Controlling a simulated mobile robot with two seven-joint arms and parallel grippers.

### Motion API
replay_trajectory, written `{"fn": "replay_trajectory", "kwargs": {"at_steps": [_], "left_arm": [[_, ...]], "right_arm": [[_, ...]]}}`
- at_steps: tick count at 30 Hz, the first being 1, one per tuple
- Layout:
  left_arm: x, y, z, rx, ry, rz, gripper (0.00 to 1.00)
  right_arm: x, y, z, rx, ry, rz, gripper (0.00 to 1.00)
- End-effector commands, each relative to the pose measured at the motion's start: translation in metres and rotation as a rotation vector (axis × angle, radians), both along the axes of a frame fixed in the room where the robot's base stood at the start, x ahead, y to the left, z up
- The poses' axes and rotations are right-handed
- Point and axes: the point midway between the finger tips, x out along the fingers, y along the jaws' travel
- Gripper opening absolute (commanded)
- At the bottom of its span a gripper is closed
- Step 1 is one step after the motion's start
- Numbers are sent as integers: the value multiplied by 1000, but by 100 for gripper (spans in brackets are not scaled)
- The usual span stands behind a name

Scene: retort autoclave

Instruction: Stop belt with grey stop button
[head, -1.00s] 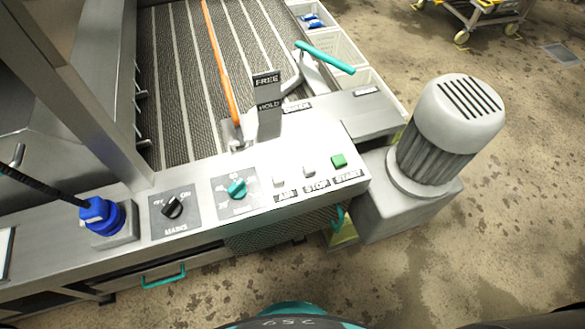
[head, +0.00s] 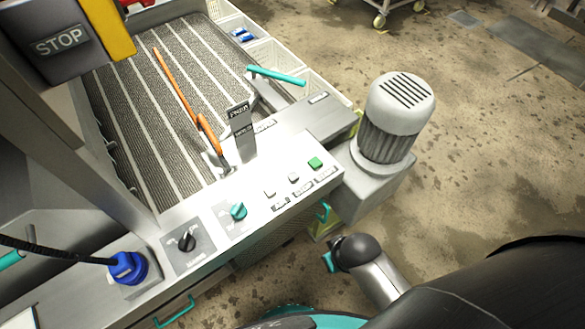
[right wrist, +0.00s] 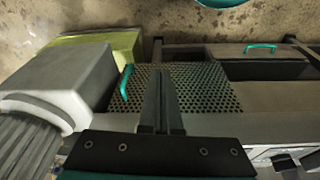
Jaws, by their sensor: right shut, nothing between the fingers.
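The grey stop button (head: 293,177) is a small pale square on the sloped steel control panel (head: 215,182) in the head view. It sits between the green start button (head: 315,163) and another pale button (head: 269,193) labelled AIR. My right arm reaches in from the right, below the panel's right end; its gripper cannot be made out there. In the right wrist view my right gripper (right wrist: 163,72) is shut and empty, in front of a perforated dark plate (right wrist: 205,90). The stop button cannot be made out in that view. My left gripper is not in view.
A large grey motor (head: 395,115) stands right of the panel. A teal-handled lever (head: 276,75), an orange-handled lever (head: 180,90) and two rotary switches are near the buttons. A blue plug (head: 127,268) is at the panel's left end. Open floor lies to the right.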

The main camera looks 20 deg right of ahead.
Motion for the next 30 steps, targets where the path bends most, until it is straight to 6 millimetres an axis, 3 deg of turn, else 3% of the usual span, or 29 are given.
{"fn": "replay_trajectory", "kwargs": {"at_steps": [1, 8, 13, 18, 21, 25, 30], "left_arm": [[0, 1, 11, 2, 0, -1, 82], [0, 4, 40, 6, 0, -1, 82], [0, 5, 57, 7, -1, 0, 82], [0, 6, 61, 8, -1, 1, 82], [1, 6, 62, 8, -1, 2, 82], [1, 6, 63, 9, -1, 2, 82], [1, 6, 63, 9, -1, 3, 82]], "right_arm": [[7, 1, 26, 2, -18, 6, 0], [42, 19, 129, 20, -124, 103, 0], [85, 57, 187, 42, -281, 330, 0], [123, 91, 197, 40, -420, 583, 0], [140, 99, 192, 24, -480, 705, 0], [162, 93, 180, -17, -540, 840, 0], [190, 66, 165, -83, -594, 960, 0]]}}
